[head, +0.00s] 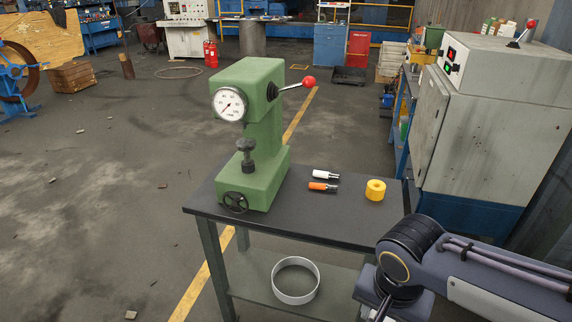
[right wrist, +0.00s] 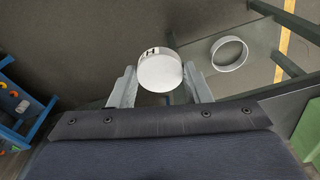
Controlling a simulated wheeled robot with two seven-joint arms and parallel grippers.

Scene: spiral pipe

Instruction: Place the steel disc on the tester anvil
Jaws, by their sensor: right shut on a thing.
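The green tester (head: 262,135) stands on the left part of a dark table, with a round dial at its upper front. Its dark anvil (head: 247,146) sits on a screw above a black handwheel, and nothing rests on it. My right gripper (right wrist: 159,72) is shut on the pale steel disc (right wrist: 160,74), which has a small dark mark near its edge. The disc is between the two fingertips in the right wrist view. In the head view my right arm comes in at the lower right, its gripper mostly cut off by the bottom edge, and the disc is not visible there. My left gripper is not in view.
On the dark tabletop (head: 310,226) lie a white-handled tool (head: 325,174), an orange-handled tool (head: 322,187) and a yellow ring (head: 375,190). A pale metal ring (head: 296,301) lies on the lower shelf. A red-knobbed lever (head: 308,82) sticks out right of the tester. A grey cabinet (head: 492,130) stands right.

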